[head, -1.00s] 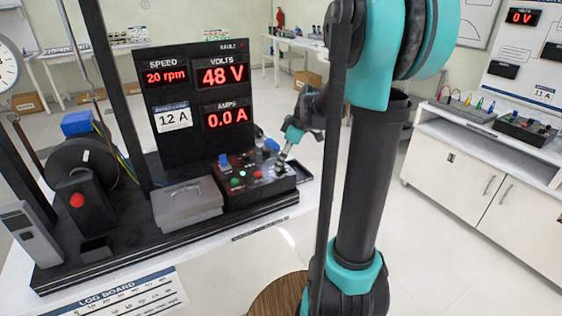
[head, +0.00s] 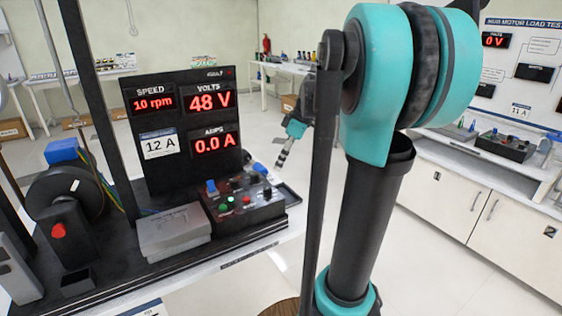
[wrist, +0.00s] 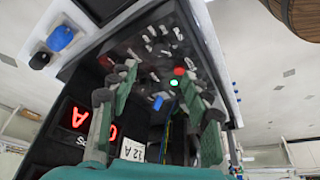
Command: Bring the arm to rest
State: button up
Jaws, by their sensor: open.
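My gripper (head: 290,144) is raised beside the control box (head: 247,205), to the right of the display panel (head: 190,158) in the head view. It is apart from the box and holds nothing. In the wrist view my gripper (wrist: 158,110) shows its fingers spread apart, with the control box (wrist: 150,50) and its red and green lights between and beyond them. The display reads 10 rpm, 48 V and 0.0 A. Part of my arm hides what lies behind it in the head view.
A grey lidded box (head: 174,234) and a motor rig with a red button (head: 58,231) stand on the left bench. A white cabinet (head: 455,195) stands at the right. Open floor lies between bench and cabinet.

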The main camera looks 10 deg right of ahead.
jog(key=s+f+m+t+h, duration=0.2)
jog(key=s+f+m+h, duration=0.2)
jog(key=s+f+m, duration=0.8)
jog(key=s+f, duration=0.7)
jog(key=f, duration=0.1)
jog(key=shift+s+a+m, duration=0.3)
jog(key=shift+m, duration=0.1)
jog(key=shift+r, duration=0.1)
jog(key=shift+c, duration=0.2)
